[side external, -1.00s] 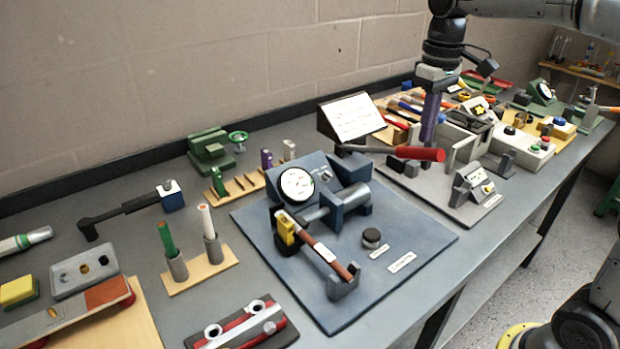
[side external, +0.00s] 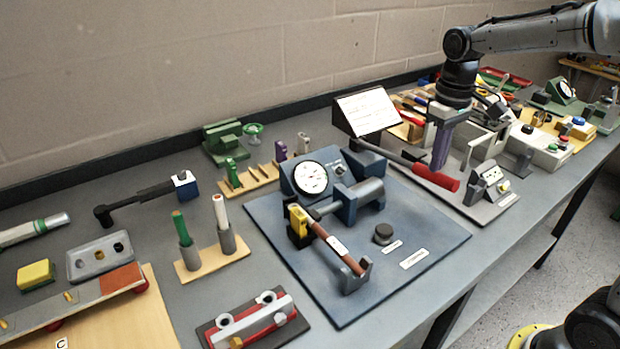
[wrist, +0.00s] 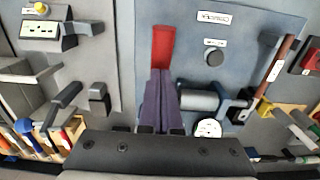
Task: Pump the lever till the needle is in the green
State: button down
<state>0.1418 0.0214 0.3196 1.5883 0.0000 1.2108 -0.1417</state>
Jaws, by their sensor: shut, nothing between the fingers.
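The pump lever has a dark shaft and a red grip (side external: 446,180). It slopes down to the right from the pump unit on the blue base plate (side external: 425,228).
A white sign on a dark stand (side external: 367,111) is behind the lever. A grey board with a socket box (side external: 488,186) lies to the right. A brown-handled bar with a yellow block (side external: 298,218) and a black knob (side external: 383,233) are on the blue plate.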

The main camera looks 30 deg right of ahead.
notch_tip(320, 180, down, 4)
jog(key=shift+s, duration=0.15)
jog(key=r, duration=1)
jog(key=shift+w+r, duration=0.3)
jog(key=shift+w, duration=0.1)
jog(key=shift+r, duration=0.45)
notch_tip(320, 180, up, 5)
send_over(435, 175)
jog(key=w, duration=0.1)
jog(key=shift+w+d, duration=0.2)
jog(key=shift+d, duration=0.25)
jog(key=shift+r, duration=0.1)
